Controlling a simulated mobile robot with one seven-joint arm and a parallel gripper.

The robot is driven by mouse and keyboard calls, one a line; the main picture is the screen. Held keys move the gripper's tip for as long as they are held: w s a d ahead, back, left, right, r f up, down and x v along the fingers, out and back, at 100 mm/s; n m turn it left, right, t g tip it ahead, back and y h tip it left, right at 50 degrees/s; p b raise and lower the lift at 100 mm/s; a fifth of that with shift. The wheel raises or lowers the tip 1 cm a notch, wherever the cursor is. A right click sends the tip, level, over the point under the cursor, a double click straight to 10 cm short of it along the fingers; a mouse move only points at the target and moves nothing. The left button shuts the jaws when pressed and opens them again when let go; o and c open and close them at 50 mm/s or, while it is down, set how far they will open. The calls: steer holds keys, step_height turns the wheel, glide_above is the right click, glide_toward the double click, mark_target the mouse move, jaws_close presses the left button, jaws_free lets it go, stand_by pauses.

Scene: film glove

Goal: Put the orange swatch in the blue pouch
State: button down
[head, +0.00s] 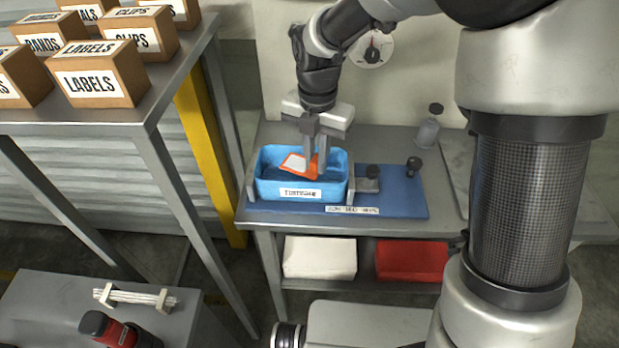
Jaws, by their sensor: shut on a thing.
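The orange swatch (291,162) is a small flat piece with an orange edge and a pale middle. My gripper (316,170) points down and is shut on the swatch at its right part. The blue pouch (267,185) is an open-topped, box-like container with a white label on its front. It stands on the workbench, held in a grey frame. The swatch and my fingertips are at the pouch's opening, within its rim as seen from here. I cannot tell whether the swatch touches the pouch's bottom.
A blue mat (400,195) with dark knobs lies right of the pouch. A clear bottle (428,130) stands behind it. A shelf with labelled cardboard boxes (97,72) is at upper left. A white bin (320,257) and red bin (410,260) sit below the bench.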

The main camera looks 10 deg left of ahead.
mark_target(316, 177)
steer(key=shift+f, duration=2.85)
steer(key=shift+f+b, duration=0.2)
steer(key=shift+b, duration=0.15)
steer(key=c, duration=1.7)
jaws_free()
steer(key=shift+c, duration=0.2)
steer(key=shift+r, duration=0.1)
step_height(316, 177, up, 12)
steer(key=shift+r+p, duration=0.2)
steer(key=shift+p, duration=0.55)
